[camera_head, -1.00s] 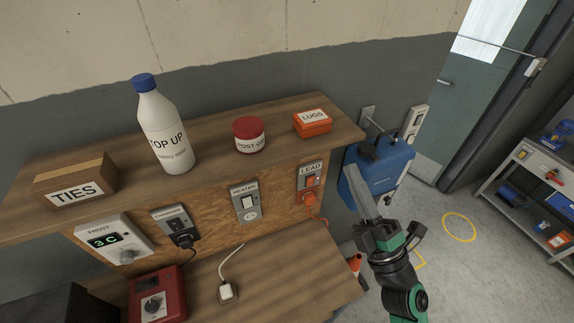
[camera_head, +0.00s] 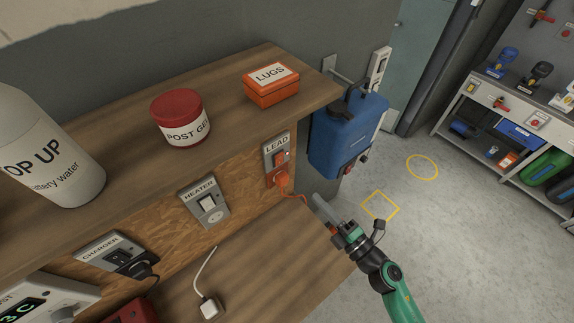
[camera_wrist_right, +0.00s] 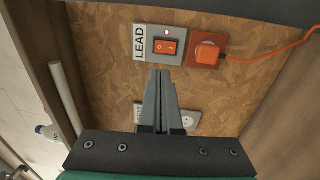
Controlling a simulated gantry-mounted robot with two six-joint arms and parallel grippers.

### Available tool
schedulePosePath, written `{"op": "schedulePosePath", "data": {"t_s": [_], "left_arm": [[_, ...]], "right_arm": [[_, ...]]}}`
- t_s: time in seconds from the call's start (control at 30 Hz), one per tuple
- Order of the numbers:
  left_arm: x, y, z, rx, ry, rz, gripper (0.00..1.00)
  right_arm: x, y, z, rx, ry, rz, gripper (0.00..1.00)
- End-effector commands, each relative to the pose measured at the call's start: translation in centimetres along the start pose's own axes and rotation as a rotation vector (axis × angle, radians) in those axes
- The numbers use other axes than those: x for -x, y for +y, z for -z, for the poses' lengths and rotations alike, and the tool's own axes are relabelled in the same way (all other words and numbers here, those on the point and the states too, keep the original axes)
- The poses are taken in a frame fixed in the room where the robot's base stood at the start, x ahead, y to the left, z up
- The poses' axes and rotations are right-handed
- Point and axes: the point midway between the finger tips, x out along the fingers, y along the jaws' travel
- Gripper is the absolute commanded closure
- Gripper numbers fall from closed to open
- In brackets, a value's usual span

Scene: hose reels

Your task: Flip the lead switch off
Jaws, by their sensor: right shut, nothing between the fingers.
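The LEAD switch plate (camera_head: 276,154) is on the wooden panel under the shelf, with an orange rocker switch (camera_head: 280,157) and a small lit lamp beside the rocker. An orange plug (camera_head: 281,180) with an orange cord sits in the socket below it. In the right wrist view the LEAD rocker (camera_wrist_right: 166,47) lies just beyond my fingertips, and the orange plug (camera_wrist_right: 207,52) is to its right. My right gripper (camera_head: 318,198) is shut and empty, right of and below the plate in the head view, apart from it. My left gripper is in neither view.
The HEATER switch (camera_head: 206,204) and CHARGER outlet (camera_head: 119,258) are further left on the panel. The shelf (camera_head: 225,117) overhangs the switches and holds a bottle, a red-lidded jar and an orange LUGS box (camera_head: 271,85). A blue tank (camera_head: 345,135) hangs to the right of the panel.

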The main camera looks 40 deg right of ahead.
Motion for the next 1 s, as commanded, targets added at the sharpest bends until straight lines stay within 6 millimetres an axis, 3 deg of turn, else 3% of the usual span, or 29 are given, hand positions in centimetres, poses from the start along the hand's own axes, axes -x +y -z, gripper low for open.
{"op": "schedulePosePath", "data": {"t_s": [0.17,0.5,0.7,1.0], "left_arm": [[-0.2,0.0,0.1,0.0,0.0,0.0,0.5],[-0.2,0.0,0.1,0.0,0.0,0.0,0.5],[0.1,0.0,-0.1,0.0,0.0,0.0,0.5],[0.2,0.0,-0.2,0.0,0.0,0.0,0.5]], "right_arm": [[-2.0,0.2,0.1,0.001,0.003,-0.003,1.0],[-9.3,0.1,0.1,0.002,0.002,-0.004,1.0],[-12.6,0.0,0.0,0.001,0.001,-0.002,1.0],[-13.9,0.1,0.0,0.0,0.0,-0.001,1.0]]}}
